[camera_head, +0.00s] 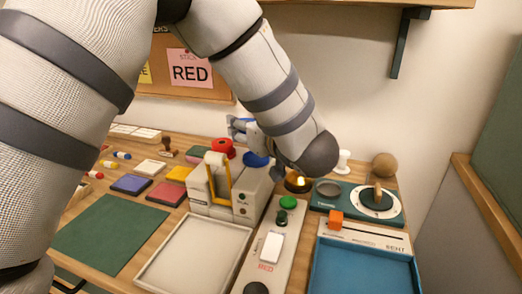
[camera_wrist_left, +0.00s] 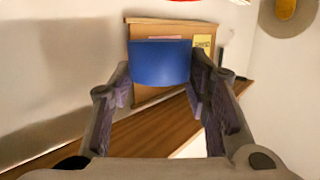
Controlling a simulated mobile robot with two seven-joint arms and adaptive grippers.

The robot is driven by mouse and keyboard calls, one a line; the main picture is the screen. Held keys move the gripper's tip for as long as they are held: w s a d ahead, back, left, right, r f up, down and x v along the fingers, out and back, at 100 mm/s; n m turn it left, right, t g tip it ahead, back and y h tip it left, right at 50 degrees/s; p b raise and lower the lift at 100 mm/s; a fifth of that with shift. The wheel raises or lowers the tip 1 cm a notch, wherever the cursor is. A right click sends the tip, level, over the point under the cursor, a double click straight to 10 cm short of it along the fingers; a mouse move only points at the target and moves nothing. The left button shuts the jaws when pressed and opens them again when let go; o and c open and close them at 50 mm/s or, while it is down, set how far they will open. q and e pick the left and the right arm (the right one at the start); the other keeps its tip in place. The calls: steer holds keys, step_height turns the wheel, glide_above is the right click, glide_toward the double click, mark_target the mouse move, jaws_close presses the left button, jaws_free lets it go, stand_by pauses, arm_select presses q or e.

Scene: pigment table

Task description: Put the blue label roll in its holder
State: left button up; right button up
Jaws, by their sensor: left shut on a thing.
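The blue label roll (camera_wrist_left: 160,63) is between the two fingertips of my left gripper (camera_wrist_left: 162,88) in the wrist view, and the gripper is shut on it. In the head view the gripper (camera_head: 243,130) is beyond the cream device, and blue of the roll (camera_head: 256,160) shows under it. A cream device with a yellow handle (camera_head: 242,204) stands on the table just in front, with a red roll (camera_head: 222,150) behind its left part. I cannot tell which part is the blue roll's holder, or whether the roll touches anything. My right gripper is out of view.
A grey tray (camera_head: 194,252) and green mat (camera_head: 103,232) lie at the front left. A blue tray (camera_head: 360,270) is at the front right. Coloured pads, a lit brass lamp (camera_head: 298,182) and a teal scale-like device (camera_head: 350,203) surround the cream device. A shelf bracket (camera_head: 402,42) hangs above.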

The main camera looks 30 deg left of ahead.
arm_select(q)
steer(key=b, duration=0.1)
glide_above(259, 162)
steer(key=f, duration=0.4)
steer(key=shift+s+a+f, duration=0.15)
steer(key=shift+s+f, duration=0.05)
steer(key=f, duration=0.3)
steer(key=shift+w+f, duration=0.3)
steer(key=shift+f, duration=0.05)
steer(key=shift+r, duration=0.15)
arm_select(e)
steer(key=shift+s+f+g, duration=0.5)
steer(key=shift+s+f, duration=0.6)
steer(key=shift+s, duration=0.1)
arm_select(q)
steer(key=o, duration=1.2)
